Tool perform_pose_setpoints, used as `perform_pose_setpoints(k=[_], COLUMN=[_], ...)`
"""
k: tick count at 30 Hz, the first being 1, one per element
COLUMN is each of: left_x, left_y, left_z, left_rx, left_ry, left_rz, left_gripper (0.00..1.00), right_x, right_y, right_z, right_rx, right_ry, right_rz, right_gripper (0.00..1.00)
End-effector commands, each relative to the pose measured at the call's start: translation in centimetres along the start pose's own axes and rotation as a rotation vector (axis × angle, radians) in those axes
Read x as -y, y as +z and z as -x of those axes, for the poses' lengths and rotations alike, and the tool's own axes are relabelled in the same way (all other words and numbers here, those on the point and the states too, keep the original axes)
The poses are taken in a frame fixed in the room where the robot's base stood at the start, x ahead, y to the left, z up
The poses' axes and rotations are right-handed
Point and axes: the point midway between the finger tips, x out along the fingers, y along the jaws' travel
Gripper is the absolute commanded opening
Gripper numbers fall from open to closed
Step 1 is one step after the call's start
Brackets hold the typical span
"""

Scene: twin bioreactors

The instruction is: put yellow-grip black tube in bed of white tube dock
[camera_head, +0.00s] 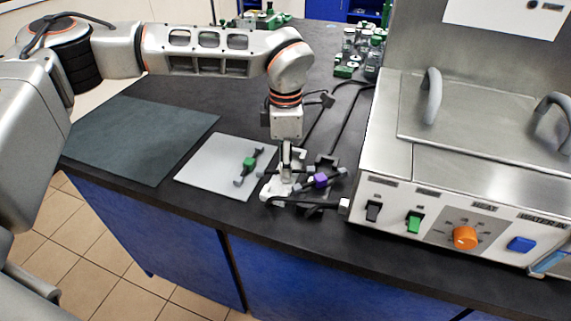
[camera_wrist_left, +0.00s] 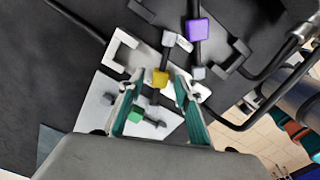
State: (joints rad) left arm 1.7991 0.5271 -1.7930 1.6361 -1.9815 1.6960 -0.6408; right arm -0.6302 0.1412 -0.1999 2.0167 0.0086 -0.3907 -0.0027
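My left gripper (camera_head: 285,168) points down over the white tube dock (camera_head: 270,192) near the table's front edge. In the left wrist view the yellow-grip black tube (camera_wrist_left: 160,78) lies between my two fingertips (camera_wrist_left: 160,88). A gap shows on each side of its yellow grip, so the gripper looks open around it. The tube lies across the middle of the white dock (camera_wrist_left: 122,50); I cannot tell whether it is fully seated in the bed. In the head view the gripper mostly hides this tube. My right gripper is not in view.
A purple-grip tube (camera_head: 320,180) lies in a black dock just right of the white one. A green-grip tube (camera_head: 249,163) lies on a white mat (camera_head: 212,172) to the left. Black cables run nearby, and a metal control box (camera_head: 400,180) stands right.

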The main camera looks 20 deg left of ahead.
Motion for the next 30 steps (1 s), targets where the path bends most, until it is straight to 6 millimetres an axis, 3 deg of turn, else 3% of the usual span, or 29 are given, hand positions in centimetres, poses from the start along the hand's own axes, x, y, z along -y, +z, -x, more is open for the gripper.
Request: perform_pose_setpoints(k=[6, 15, 21, 30], left_x=[-0.1, 0.0, 0.0, 0.0], left_y=[0.0, 0.0, 0.0, 0.0], left_z=[4.4, 9.8, 11.4, 11.5], left_rx=[0.002, 0.001, 0.000, 0.000], left_ry=[0.006, 0.003, 0.001, 0.000], left_rz=[0.001, 0.000, 0.001, 0.000], left_gripper=[0.34, 0.34, 0.34, 0.34], right_x=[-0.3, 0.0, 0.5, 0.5], right_y=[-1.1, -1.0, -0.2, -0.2], right_z=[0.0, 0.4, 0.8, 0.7], right_rx=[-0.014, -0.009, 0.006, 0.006], right_ry=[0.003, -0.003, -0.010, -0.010], right_rz=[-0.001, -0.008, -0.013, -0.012], right_gripper=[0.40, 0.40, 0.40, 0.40])
